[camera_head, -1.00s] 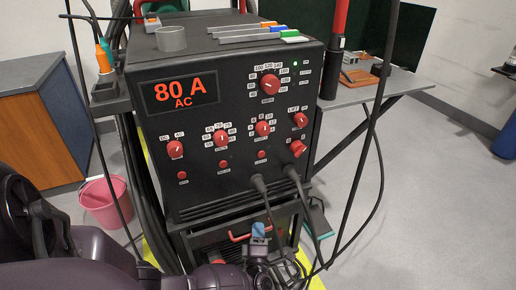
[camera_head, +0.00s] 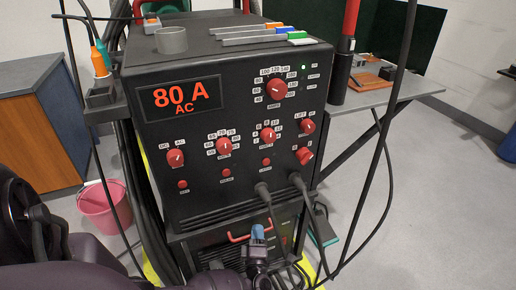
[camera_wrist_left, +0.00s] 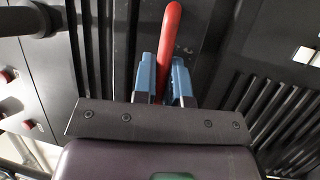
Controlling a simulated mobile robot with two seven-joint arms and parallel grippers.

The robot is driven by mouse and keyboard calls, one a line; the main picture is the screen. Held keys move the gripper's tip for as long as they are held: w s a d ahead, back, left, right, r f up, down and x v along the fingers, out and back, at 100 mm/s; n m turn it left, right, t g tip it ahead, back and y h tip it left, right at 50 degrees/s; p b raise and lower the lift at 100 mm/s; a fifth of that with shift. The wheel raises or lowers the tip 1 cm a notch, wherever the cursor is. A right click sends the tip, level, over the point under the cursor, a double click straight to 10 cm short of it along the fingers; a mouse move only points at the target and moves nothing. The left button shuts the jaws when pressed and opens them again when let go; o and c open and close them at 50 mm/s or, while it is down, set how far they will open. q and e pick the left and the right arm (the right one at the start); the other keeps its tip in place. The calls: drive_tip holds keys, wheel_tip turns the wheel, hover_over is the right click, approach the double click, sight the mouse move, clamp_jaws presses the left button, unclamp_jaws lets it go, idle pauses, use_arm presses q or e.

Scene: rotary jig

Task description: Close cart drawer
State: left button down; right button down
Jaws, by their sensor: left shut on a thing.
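The cart drawer (camera_head: 208,254) is the dark front low on the cart, below the welding machine, with a red bar handle (camera_head: 237,239). How far it stands out from the cart is hard to tell. My left gripper (camera_head: 258,233) is at the right part of this handle, in front of the drawer. In the left wrist view, the blue fingertips of my left gripper (camera_wrist_left: 163,78) are shut on the red handle (camera_wrist_left: 170,30), one on each side of it. My arm hides the lower part of the drawer. My right gripper is not in view.
The welding machine (camera_head: 215,180) sits above the drawer, with markers (camera_head: 258,32) on its top. Black cables (camera_head: 305,205) hang from its front beside my left gripper. A pink bucket (camera_head: 105,210) stands at the left. A grey table (camera_head: 385,93) is at the right.

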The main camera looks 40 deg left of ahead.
use_arm(q)
drive_tip(key=shift+w+a+r, duration=0.1)
drive_tip(key=shift+w+a, duration=0.05)
drive_tip(key=shift+a, duration=0.1)
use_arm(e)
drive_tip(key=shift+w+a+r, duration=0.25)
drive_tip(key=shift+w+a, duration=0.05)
use_arm(q)
drive_tip(key=c, duration=1.2)
unclamp_jaws()
drive_tip(key=shift+a, duration=0.1)
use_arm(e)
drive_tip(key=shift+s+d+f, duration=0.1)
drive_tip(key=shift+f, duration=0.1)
use_arm(q)
drive_tip(key=shift+f, duration=0.2)
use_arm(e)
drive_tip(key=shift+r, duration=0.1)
